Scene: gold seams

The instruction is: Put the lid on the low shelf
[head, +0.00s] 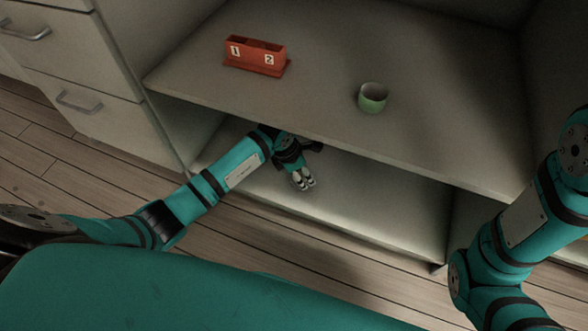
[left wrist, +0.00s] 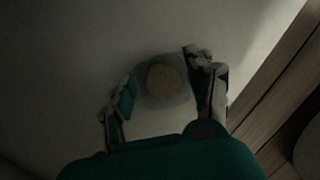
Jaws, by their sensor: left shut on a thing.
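The lid (left wrist: 166,82) is a small round piece with a tan centre and a paler, greyish rim, seen dimly in the left wrist view. My left gripper (head: 304,182) is shut on it, with one finger on each side. In the head view the lid cannot be made out at the fingertips. The gripper reaches under the upper board, over the front part of the low shelf (head: 375,205). The low shelf also shows as a pale surface beneath the lid in the left wrist view (left wrist: 60,45). I cannot tell whether the lid touches it. My right gripper is out of view.
The upper board (head: 320,65) holds a red-orange two-slot box (head: 256,56) marked 1 and 2, and a green cup (head: 372,97). The low shelf is clear to the right. Drawers (head: 75,100) stand at the left.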

